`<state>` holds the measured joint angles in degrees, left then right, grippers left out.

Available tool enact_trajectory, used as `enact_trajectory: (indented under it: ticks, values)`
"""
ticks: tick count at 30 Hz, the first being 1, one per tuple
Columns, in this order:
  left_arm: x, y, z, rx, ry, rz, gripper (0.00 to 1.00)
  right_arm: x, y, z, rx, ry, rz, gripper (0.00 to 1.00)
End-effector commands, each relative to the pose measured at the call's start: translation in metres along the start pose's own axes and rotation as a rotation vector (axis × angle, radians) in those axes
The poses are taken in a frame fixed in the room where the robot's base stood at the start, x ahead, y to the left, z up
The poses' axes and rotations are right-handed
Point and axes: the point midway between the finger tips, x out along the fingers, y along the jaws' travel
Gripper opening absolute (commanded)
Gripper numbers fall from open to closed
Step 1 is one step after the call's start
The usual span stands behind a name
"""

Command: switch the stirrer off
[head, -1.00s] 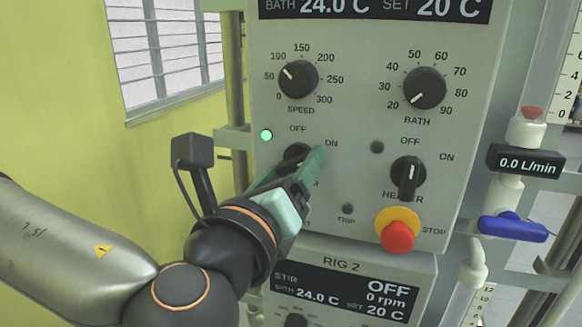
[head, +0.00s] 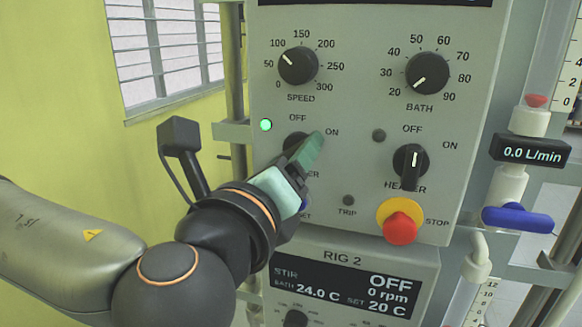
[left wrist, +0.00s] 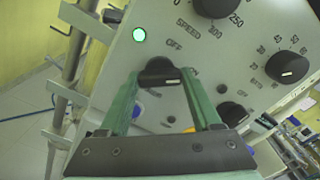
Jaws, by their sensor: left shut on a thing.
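The stirrer knob (head: 294,141) is black and sits on the grey panel below the speed dial, with OFF and ON marked above it. My left gripper (head: 311,153) is shut on this knob. In the left wrist view the knob (left wrist: 159,72) sits between the two green fingers; its pointer appears turned toward the ON side. The green lamp (head: 265,125) beside it is lit, and it also glows in the left wrist view (left wrist: 139,35). The gripper partly hides the knob and its label in the head view. My right gripper is not in view.
The heater knob (head: 411,161) and red stop button (head: 400,228) are to the right of my gripper. The speed dial (head: 298,66) and bath dial (head: 427,74) are above. A second unit's display (head: 345,289) below reads OFF, 0 rpm. A blue valve handle (head: 517,219) is farther right.

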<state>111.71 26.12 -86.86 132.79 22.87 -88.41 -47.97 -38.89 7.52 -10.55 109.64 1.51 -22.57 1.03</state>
Motion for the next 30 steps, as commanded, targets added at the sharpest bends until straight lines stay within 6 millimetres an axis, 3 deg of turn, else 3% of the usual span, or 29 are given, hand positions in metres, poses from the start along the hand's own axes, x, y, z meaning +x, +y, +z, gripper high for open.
enact_trajectory:
  ticks: [15, 30]
  values:
    - [0.001, 0.004, -0.005, -0.476, 0.002, 0.001, 0.09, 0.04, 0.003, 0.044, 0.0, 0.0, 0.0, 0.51]
    - [0.0, 0.001, -0.002, -0.833, 0.001, 0.001, 0.09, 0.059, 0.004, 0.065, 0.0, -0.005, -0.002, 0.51]
